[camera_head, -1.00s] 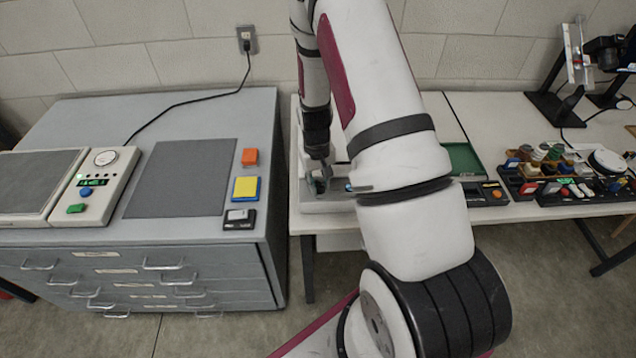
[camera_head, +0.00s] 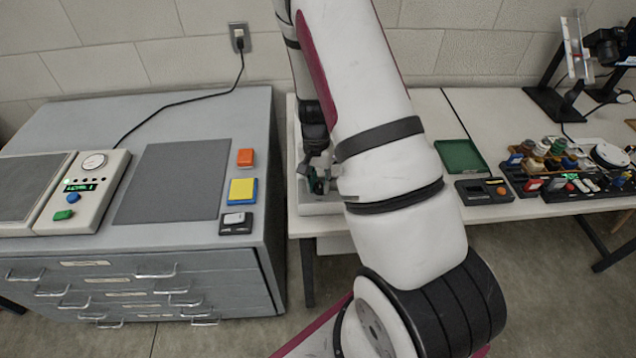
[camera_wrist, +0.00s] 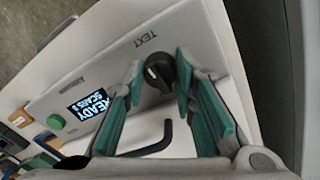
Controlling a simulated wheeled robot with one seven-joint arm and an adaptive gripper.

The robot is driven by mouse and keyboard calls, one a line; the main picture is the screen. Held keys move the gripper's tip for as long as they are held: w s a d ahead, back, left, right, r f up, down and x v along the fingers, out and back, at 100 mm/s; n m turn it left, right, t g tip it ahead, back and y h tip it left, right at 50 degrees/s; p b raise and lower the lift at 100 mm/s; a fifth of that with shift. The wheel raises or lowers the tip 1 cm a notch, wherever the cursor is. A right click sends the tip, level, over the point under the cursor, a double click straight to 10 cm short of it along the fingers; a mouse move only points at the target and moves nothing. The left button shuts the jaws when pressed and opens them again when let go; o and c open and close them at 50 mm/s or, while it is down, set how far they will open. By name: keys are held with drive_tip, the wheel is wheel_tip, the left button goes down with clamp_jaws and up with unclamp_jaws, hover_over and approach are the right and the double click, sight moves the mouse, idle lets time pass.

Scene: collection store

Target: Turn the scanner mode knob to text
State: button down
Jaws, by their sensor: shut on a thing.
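The black scanner mode knob (camera_wrist: 160,74) is on the scanner's grey panel (camera_wrist: 200,38) in the wrist view. Its white mark is on its left side, and the printed word TEXT stands just above it. My gripper (camera_wrist: 159,66) is shut on the knob, one green-padded finger on each side. The panel's lit display (camera_wrist: 88,103) reads READY and SCANS, with a green button (camera_wrist: 56,122) beside it. In the head view, my gripper (camera_head: 320,177) is over the scanner (camera_head: 318,208) at the left end of the white table; my arm hides most of it.
A black bent handle (camera_wrist: 150,142) lies close to my fingers. In the head view, a grey drawer cabinet (camera_head: 195,110) stands left, bearing a device with a dial (camera_head: 94,162) and coloured blocks. A green tray (camera_head: 461,156) and crowded holders (camera_head: 575,185) are right of my arm.

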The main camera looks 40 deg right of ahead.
drive_tip(key=shift+m, duration=0.5)
drive_tip(key=c, duration=1.3)
unclamp_jaws()
